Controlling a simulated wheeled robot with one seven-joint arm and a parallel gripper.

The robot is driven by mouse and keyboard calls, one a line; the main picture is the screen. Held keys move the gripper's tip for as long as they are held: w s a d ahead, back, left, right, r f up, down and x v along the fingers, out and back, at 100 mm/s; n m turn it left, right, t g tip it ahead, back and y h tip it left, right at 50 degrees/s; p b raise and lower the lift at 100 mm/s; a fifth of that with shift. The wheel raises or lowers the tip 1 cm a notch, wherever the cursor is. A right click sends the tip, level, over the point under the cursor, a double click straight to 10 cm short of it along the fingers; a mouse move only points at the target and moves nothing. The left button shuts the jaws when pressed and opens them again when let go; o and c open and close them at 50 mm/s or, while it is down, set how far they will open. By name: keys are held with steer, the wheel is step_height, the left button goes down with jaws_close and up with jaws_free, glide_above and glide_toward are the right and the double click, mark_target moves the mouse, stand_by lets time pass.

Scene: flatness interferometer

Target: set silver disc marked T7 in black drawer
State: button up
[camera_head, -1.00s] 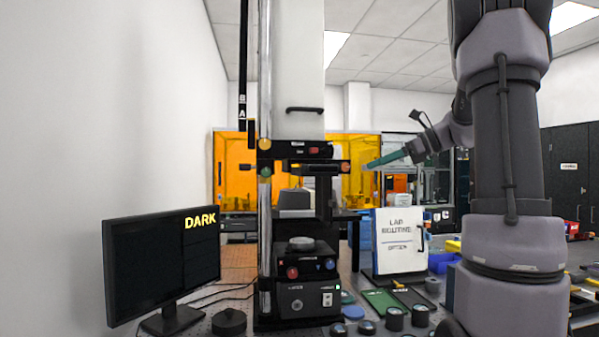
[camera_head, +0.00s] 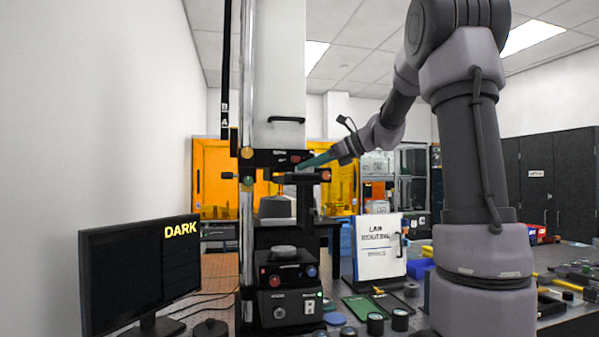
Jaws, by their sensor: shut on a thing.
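My gripper (camera_head: 306,164), with long green fingers, reaches in from the right at the upper part of the tall instrument. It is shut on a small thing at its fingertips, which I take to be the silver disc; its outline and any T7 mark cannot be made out. A black drawer (camera_head: 290,178) seems to jut out between the coloured knobs of the instrument, at or just below the fingertips. Whether they touch cannot be told. A grey disc (camera_head: 284,251) sits on the lower black stage; no mark is readable on it.
A monitor (camera_head: 140,275) reading DARK stands at the left. A white lab routine board (camera_head: 379,248) stands right of the instrument. Several dark round pieces (camera_head: 376,323) and green mats (camera_head: 362,307) lie on the bench in front. The tall instrument column (camera_head: 247,150) stands close to my gripper.

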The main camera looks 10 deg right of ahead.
steer(key=x, duration=0.3)
steer(key=shift+w+a, duration=0.15)
steer(key=shift+a, duration=0.2)
steer(key=shift+f, duration=0.2)
steer(key=shift+f, duration=0.1)
steer(key=shift+f, duration=0.65)
steer(key=o, duration=1.4)
steer(key=shift+f, duration=0.15)
steer(key=shift+r, duration=0.55)
steer(key=v, duration=1.2)
steer(key=shift+d+r, duration=0.1)
steer(key=shift+r, duration=0.3)
